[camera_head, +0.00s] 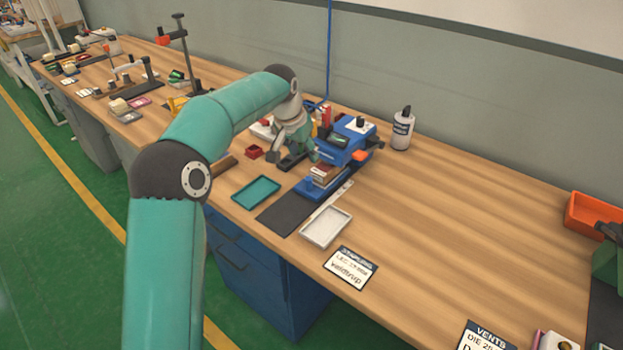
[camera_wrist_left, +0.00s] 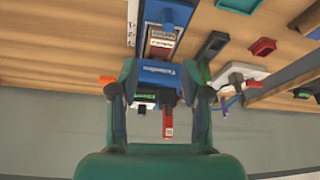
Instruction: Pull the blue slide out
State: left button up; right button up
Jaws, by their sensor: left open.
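The blue slide (camera_head: 309,189) is a low blue piece at the front foot of the blue machine (camera_head: 345,143). A reddish-brown block with a pale label (camera_head: 325,174) sits on it. In the wrist view the slide (camera_wrist_left: 168,14) points to the top edge, with the block (camera_wrist_left: 163,42) between it and the machine body (camera_wrist_left: 160,75). My left gripper (camera_head: 299,157) is open beside the machine, on its left in the head view. In the wrist view my left gripper (camera_wrist_left: 165,72) has its fingers apart, with the machine showing between them. Contact cannot be told.
A teal tray (camera_head: 256,192), a dark mat (camera_head: 282,214) and a white tray (camera_head: 326,228) lie in front of the machine. A small red tray (camera_head: 255,152) is left of it. A white bottle (camera_head: 403,128) stands behind right. The bench to the right is mostly clear.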

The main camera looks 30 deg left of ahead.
aim_at(308, 179)
pick_arm(q)
jog(key=x, duration=0.5)
jog(key=a+p+x, duration=0.1)
jog(key=x, duration=0.4)
jog(key=s+x, duration=0.1)
jog(key=x, duration=0.4)
jog(key=shift+w+a+f+p, duration=0.2)
jog(key=shift+f+p, duration=0.15)
jog(key=shift+f, duration=0.2)
grip_shut()
